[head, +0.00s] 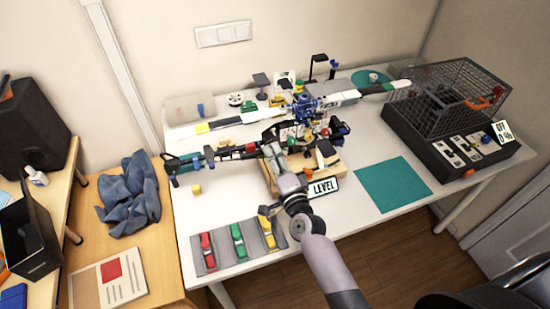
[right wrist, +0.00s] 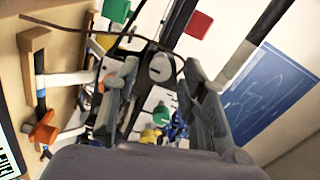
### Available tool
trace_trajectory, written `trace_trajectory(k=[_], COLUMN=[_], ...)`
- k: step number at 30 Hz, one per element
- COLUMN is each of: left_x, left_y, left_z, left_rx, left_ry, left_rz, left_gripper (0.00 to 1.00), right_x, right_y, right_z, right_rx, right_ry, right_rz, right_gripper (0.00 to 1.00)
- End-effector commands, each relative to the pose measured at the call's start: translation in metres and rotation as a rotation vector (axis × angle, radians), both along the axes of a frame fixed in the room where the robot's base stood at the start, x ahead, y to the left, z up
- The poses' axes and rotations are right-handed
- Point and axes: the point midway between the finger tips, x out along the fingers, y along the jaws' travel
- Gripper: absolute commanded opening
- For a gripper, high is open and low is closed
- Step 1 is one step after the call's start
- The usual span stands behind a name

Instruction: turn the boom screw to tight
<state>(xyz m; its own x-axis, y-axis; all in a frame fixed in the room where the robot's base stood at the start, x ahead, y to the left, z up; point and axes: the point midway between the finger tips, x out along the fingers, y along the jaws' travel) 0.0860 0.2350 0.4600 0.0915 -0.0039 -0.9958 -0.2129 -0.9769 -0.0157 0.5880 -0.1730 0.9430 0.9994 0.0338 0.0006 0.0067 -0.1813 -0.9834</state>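The wired model (head: 306,104) stands on the white table, with long arms reaching out to both sides. One dark boom (head: 222,154) with teal and red parts runs left from it. My right gripper (head: 275,152) is at the near side of the model, beside the inner end of this boom. In the right wrist view its two fingers (right wrist: 160,85) are apart, with a pale round knob (right wrist: 160,67) between and beyond them. I cannot tell for sure whether this knob is the boom screw, or whether a finger touches it. My left gripper is not in view.
A LEVEL sign (head: 324,186) stands at the wooden base's front. A tray with red, green and yellow pieces (head: 238,245) lies front left. A teal mat (head: 392,184) lies right of centre. A wire cage (head: 455,95) on a black box fills the right end.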

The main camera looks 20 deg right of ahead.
Motion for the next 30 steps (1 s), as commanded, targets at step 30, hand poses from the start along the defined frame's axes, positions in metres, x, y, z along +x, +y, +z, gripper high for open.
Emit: trace_trajectory(k=[30], left_x=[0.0], left_y=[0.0], left_z=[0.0], left_rx=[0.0], left_ry=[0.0], left_rz=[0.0], left_gripper=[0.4], right_x=[-0.121], right_y=[-0.004], right_z=[0.0], right_rx=[0.0], right_ry=[0.0], right_rz=[0.001], right_gripper=[0.39])
